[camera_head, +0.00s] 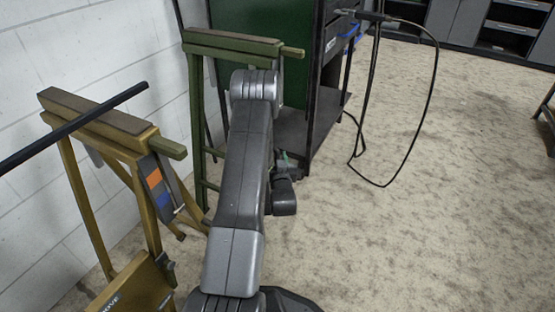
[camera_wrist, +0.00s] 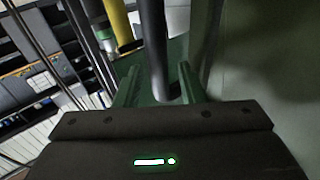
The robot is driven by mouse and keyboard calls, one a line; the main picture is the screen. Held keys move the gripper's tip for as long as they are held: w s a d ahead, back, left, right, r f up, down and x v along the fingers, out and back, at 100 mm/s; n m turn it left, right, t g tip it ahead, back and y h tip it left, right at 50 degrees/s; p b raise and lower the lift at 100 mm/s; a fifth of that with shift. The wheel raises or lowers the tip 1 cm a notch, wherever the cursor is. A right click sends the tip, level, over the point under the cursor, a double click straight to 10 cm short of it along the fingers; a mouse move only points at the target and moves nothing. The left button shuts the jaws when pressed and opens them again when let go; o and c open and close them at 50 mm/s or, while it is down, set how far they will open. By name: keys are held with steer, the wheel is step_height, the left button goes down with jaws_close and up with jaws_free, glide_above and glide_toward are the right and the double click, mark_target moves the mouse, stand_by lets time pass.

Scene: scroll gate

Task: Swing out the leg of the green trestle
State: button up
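The green trestle (camera_head: 232,42) stands upright by the white wall in the head view, behind and left of my arm. One green leg (camera_head: 196,120) shows at its left; my arm hides much of its right side. In the wrist view my gripper (camera_wrist: 160,78) has its two green fingers apart. A dark round bar (camera_wrist: 153,45) runs between or just beyond them, with a gap visible on the right. I cannot tell what the bar belongs to. A green upright (camera_wrist: 203,40) stands just right of the fingers. In the head view my fingers are mostly hidden.
A yellow trestle (camera_head: 115,125) with coloured patches stands nearer on the left. A dark bar (camera_head: 70,128) crosses in front of it. A dark shelf unit (camera_head: 312,70) stands right of the green trestle. A looped black cable (camera_head: 432,90) hangs nearby. The floor (camera_head: 430,230) at right is clear.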

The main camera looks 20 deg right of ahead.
steer(key=shift+w, duration=0.15)
steer(key=shift+c, duration=0.5)
jaws_close()
steer(key=w+d+n+t, duration=0.3)
steer(key=w+d+t, duration=0.1)
steer(key=w+d, duration=0.5)
steer(key=shift+d+r, duration=0.2)
steer(key=shift+d, duration=0.5)
steer(key=shift+w, duration=0.1)
steer(key=shift+o, duration=0.5)
jaws_free()
steer(key=shift+d+f, duration=0.1)
